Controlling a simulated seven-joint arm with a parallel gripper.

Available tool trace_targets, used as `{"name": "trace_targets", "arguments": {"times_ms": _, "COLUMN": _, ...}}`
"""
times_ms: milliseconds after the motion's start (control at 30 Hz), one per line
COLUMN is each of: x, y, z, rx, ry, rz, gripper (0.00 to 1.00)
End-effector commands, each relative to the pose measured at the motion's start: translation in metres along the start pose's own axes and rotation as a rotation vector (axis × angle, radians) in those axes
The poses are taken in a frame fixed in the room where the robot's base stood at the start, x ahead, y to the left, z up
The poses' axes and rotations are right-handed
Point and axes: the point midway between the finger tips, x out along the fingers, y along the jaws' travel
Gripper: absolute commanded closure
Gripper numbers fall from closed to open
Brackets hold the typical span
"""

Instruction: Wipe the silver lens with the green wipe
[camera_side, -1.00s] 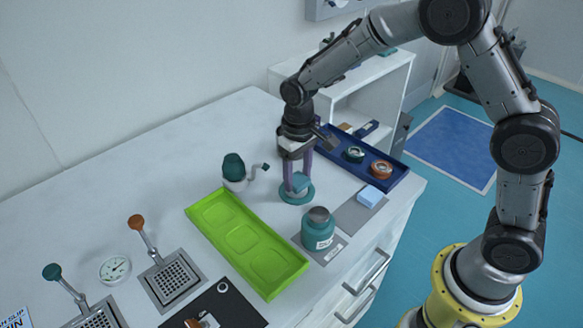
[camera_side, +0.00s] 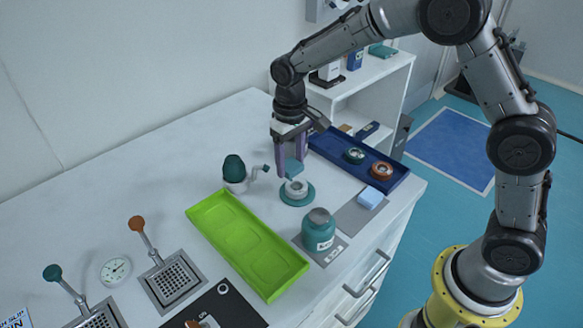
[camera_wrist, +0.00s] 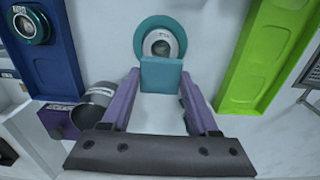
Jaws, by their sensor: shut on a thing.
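The silver lens (camera_side: 296,189) sits on a round teal stand (camera_side: 308,199) on the white table. My gripper (camera_side: 292,171) points down with its purple fingers shut on the green wipe (camera_side: 293,168), a small teal block. In the side view the wipe is above and slightly left of the lens, close to it. In the wrist view the wipe (camera_wrist: 160,76) is between the fingers and overlaps the near edge of the lens (camera_wrist: 160,44). I cannot tell for certain whether they touch.
A blue wipe (camera_side: 370,197) lies on a grey pad, near a teal bottle (camera_side: 318,231). A navy tray (camera_side: 333,148) holds a teal-ringed lens (camera_side: 354,156) and a copper lens (camera_side: 382,170). A lime tray (camera_side: 212,226) and a green-topped device (camera_side: 234,170) stand left of the stand.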

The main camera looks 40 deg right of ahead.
Motion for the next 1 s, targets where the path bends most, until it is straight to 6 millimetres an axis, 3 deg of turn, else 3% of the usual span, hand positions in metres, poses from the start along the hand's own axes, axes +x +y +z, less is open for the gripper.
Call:
{"name": "trace_targets", "arguments": {"times_ms": 433, "x": -0.038, "y": 0.0, "z": -0.001, "rx": 0.0, "ry": 0.003, "rz": -0.001, "gripper": 0.84}}
{"name": "trace_targets", "arguments": {"times_ms": 1000, "x": -0.04, "y": 0.0, "z": 0.0, "rx": 0.0, "ry": 0.001, "rz": 0.0, "gripper": 0.84}}
